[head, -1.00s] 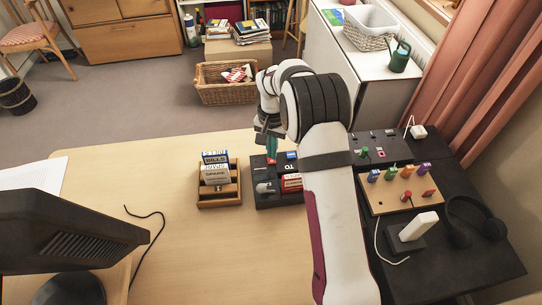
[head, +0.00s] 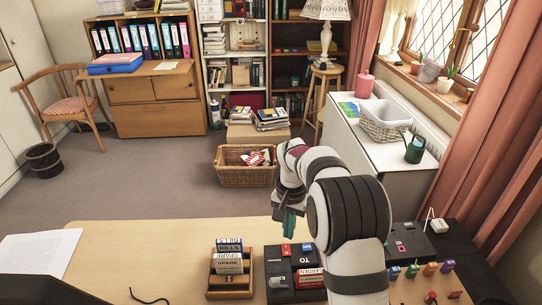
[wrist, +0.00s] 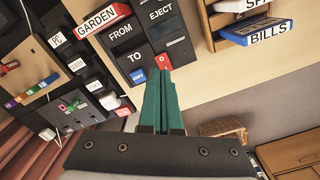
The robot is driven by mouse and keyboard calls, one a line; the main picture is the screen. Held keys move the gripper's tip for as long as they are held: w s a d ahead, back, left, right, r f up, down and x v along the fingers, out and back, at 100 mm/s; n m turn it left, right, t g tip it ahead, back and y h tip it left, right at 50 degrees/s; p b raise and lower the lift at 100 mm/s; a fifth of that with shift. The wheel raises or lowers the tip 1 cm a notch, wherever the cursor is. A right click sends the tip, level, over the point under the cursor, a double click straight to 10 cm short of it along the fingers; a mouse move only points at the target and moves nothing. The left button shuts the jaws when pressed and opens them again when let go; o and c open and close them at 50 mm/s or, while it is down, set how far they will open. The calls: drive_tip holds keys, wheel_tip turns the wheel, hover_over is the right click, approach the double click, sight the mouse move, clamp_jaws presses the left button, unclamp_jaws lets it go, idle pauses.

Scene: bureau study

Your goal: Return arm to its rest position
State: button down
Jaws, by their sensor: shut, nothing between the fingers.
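My gripper (head: 289,224) shows teal fingers in the head view, pointing down above the desk near the black labelled unit. In the wrist view my gripper (wrist: 161,72) has its two fingers together and nothing between them. Its tips appear in front of the black unit (wrist: 128,38), near a red button and a blue "COPY" button. That unit carries the words "FROM", "TO" and "EJECT", and it also shows in the head view (head: 276,265). I cannot tell how high the tips are above it. My arm rises from the lower right of the head view.
A wooden holder (head: 231,284) with "BILLS" and "SPARE" blocks stands left of the black unit. A board with coloured knobs (head: 428,288) lies right of my arm. A wicker basket (head: 246,176) stands on the floor beyond the desk. The desk's left part (head: 150,250) is mostly clear.

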drive_tip(key=s+r, duration=0.8)
drive_tip(key=s, duration=0.2)
drive_tip(key=s+a+r+y, duration=0.1)
drive_tip(key=s, duration=2.4)
drive_tip(key=shift+y, duration=0.4)
